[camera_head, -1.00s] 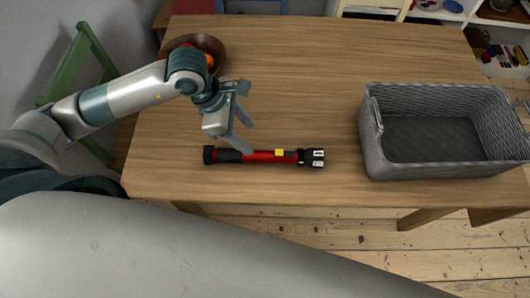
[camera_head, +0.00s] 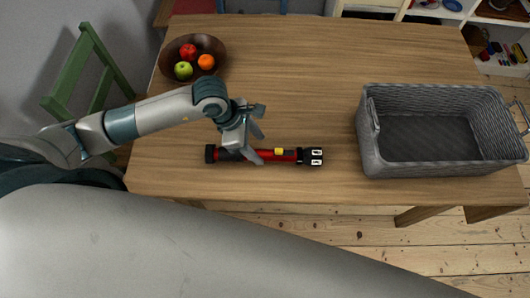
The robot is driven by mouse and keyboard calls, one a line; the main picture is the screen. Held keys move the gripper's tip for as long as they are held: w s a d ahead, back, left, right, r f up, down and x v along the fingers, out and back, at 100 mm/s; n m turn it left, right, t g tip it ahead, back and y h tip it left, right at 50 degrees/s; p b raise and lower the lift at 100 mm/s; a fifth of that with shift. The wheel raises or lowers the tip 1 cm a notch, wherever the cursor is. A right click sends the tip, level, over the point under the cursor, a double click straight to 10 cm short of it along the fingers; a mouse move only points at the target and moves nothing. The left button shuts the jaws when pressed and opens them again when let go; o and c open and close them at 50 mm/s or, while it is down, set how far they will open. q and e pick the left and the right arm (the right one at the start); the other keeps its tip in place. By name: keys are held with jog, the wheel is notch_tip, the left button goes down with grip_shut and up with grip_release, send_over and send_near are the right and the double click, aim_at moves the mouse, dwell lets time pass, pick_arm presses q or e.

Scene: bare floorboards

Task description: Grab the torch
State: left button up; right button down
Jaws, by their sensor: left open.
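The torch (camera_head: 282,155) lies flat on the wooden table near its front edge. It is red with black ends and a yellow patch, and its head points right. My left gripper (camera_head: 260,146) is open over the left part of the torch. One finger overlaps the red body in the picture; the other shows just behind it. I cannot tell whether the fingers touch it. Part of the torch's handle is hidden by the gripper. My right gripper is not in view.
A grey wicker basket (camera_head: 374,150), which looks empty, stands on the right of the table (camera_head: 300,60). A brown bowl (camera_head: 217,68) with fruit is at the back left. A green chair (camera_head: 68,70) stands left of the table. The table's middle is clear.

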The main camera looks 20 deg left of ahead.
aim_at(263, 152)
pick_arm(q)
jog(key=p+x, duration=0.1)
jog(key=x, duration=0.2)
jog(key=shift+w+d+f+p, duration=0.2)
jog(key=shift+f+p, duration=0.15)
jog(key=shift+f, duration=0.25)
jog(key=shift+s, duration=0.1)
jog(key=shift+c, duration=0.7)
jog(key=c, duration=1.2)
jog(key=shift+r, duration=0.1)
